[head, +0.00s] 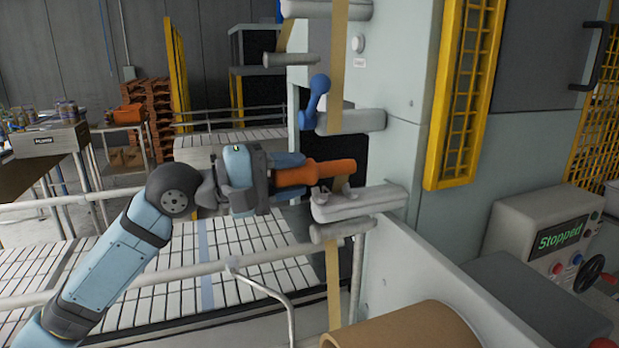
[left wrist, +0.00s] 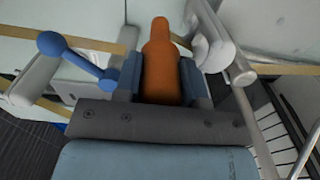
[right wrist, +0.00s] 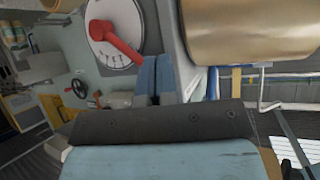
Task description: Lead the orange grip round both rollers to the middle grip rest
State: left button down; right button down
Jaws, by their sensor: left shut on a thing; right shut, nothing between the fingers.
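My left gripper (head: 300,174) is shut on the orange grip (head: 325,171), which lies roughly level with its tip pointing right. The left wrist view shows the orange grip (left wrist: 160,62) between both fingers (left wrist: 160,80). A pale bar with small upright prongs (head: 345,198), seemingly a grip rest, is just below the grip's tip; I cannot tell whether they touch. A roller (head: 350,121) is above the grip and another (head: 342,230) below. Tan web (head: 333,285) hangs below the lower roller. My right gripper (right wrist: 156,70) is shut and empty.
A blue ball-ended lever (head: 318,92) stands just above the grip. A cardboard roll (head: 400,328) is at the lower front. A red-handled dial (right wrist: 115,38) is near my right gripper. A control box reading "Stopped" (head: 560,237) is at right. Rails (head: 150,280) cross below my left arm.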

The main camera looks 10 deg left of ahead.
pick_arm(q)
jog(key=shift+f, duration=0.2)
jog(key=shift+f, duration=0.15)
jog(key=shift+f+b, duration=0.3)
jog(key=shift+f, duration=0.5)
jog(key=shift+c, duration=0.3)
grip_release()
jog(key=shift+o, duration=0.3)
